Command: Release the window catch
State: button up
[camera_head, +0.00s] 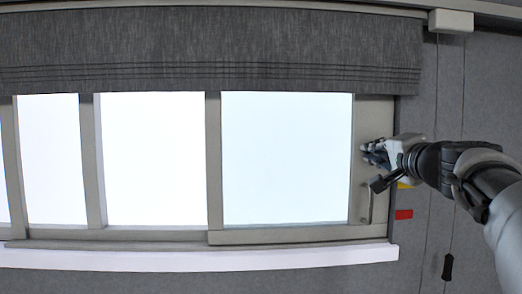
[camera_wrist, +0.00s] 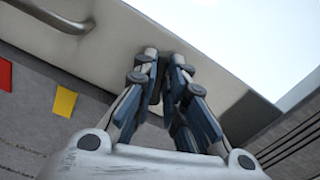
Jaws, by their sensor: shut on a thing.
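The sliding window sash (camera_head: 287,237) has a light grey frame with a bright pane. My gripper (camera_head: 372,152) is at the sash's right upright, above the curved handle (camera_head: 366,205). In the wrist view the fingertips of my gripper (camera_wrist: 165,58) are close together against the upright (camera_wrist: 190,45). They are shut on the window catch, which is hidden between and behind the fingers. The handle (camera_wrist: 58,17) shows at the upper left of the wrist view, apart from the fingers.
A grey fabric blind (camera_head: 210,50) hangs over the window top. A white sill (camera_head: 200,260) runs below. A red tag (camera_head: 404,214) and a yellow tag (camera_wrist: 64,101) are on the grey wall beside the frame. A cord with a dark weight (camera_head: 447,267) hangs at the right.

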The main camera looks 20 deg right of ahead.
grip_shut()
jog(key=shift+r+m, duration=0.35)
jog(key=shift+m, duration=0.65)
jog(key=o, duration=0.6)
grip_release()
